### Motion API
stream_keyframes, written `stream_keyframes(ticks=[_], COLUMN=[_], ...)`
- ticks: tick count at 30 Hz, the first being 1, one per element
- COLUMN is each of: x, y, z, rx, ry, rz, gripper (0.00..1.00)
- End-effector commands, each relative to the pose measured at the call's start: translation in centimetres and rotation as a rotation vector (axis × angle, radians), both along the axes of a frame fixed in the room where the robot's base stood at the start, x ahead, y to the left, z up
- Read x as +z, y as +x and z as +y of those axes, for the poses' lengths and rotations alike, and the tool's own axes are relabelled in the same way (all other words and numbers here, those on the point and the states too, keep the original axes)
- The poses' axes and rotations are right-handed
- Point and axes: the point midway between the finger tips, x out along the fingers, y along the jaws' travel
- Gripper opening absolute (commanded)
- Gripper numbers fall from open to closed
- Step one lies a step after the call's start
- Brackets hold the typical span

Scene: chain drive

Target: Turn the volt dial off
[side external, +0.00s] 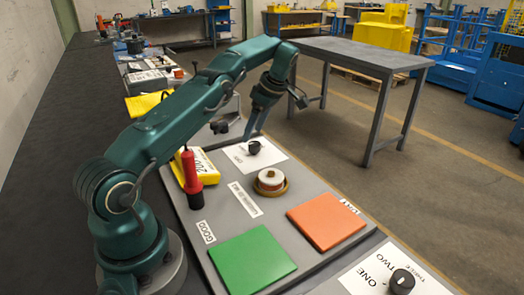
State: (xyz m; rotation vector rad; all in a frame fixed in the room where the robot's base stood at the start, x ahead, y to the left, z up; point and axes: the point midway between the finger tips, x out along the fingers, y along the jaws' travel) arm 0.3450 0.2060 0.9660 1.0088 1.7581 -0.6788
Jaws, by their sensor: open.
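A small black dial (254,147) stands on a white label card on the grey board, below my gripper. The print on its card is too small to read, so I cannot confirm that it is the volt dial or tell its setting. A second black dial (402,281) sits at the lower right on a white card marked ONE, TWO and THREE. My gripper (247,133) is open and points down close to the first dial, holding nothing that I can see. Whether its fingers are around the dial or touching it I cannot tell.
A grey table (352,54) stands behind on open floor.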

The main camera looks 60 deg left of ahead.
Motion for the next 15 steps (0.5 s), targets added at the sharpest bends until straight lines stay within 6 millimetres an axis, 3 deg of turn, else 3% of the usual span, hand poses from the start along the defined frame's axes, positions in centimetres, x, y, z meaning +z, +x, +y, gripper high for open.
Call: stream_keyframes(ticks=[15], x=[1.9], y=[-2.8], z=[1.5], rx=[0.004], ry=[0.001], rz=[-0.003], gripper=[0.73])
